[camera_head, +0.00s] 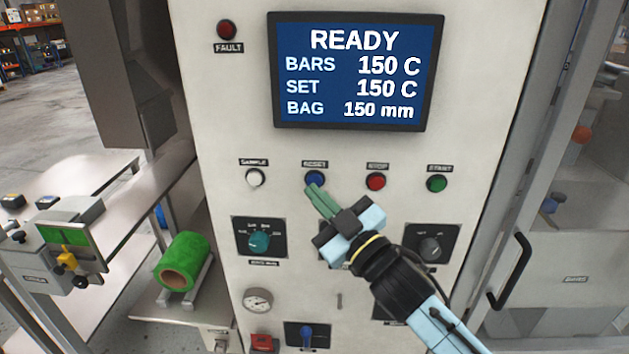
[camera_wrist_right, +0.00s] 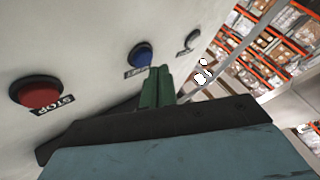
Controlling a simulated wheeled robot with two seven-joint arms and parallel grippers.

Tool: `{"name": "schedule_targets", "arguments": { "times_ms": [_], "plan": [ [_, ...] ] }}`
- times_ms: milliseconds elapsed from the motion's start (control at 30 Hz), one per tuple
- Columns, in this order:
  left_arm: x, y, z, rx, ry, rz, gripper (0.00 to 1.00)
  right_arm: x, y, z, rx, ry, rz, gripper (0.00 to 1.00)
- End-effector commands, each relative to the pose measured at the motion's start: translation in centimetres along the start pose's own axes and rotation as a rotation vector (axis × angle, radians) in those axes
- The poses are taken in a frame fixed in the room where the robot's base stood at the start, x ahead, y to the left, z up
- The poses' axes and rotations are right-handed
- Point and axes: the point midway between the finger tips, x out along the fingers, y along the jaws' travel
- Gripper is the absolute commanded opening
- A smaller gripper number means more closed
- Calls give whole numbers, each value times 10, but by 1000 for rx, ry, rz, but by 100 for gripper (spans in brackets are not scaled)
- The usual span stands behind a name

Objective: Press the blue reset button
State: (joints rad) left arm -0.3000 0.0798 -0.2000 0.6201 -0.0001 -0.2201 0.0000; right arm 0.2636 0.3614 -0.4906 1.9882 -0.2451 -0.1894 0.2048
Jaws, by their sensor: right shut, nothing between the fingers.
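The blue reset button (camera_head: 314,179) sits on the pale panel under a RESET label, between the white sample button and the red stop button. It also shows in the right wrist view (camera_wrist_right: 141,57). My right gripper (camera_head: 316,192) is shut and empty, its green fingers together with their tips at the lower edge of the blue button. In the right wrist view the fingertips (camera_wrist_right: 159,71) are just beside the button; I cannot tell whether they touch it. My left gripper is not in view.
The red stop button (camera_head: 376,181) and green start button (camera_head: 437,184) are to the right, the white sample button (camera_head: 254,177) to the left. A screen (camera_head: 357,72) above reads READY. Knobs sit below.

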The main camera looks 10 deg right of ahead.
Motion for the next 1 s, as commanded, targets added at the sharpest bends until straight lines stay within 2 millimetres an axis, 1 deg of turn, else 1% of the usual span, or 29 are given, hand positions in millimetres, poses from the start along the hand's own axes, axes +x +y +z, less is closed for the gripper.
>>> {"name": "schedule_targets", "arguments": {
  "times_ms": [133, 400, 600, 1000],
  "plan": [
    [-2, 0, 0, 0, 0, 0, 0, -4, -3, -4, 2, 1, -1, 0],
    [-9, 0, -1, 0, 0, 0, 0, -23, -17, -17, 3, 0, -1, 0],
    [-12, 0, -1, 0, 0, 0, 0, -34, -24, -25, 1, 0, 0, 0],
    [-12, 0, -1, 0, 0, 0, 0, -35, -25, -26, 0, 1, 0, 0]
  ]
}}
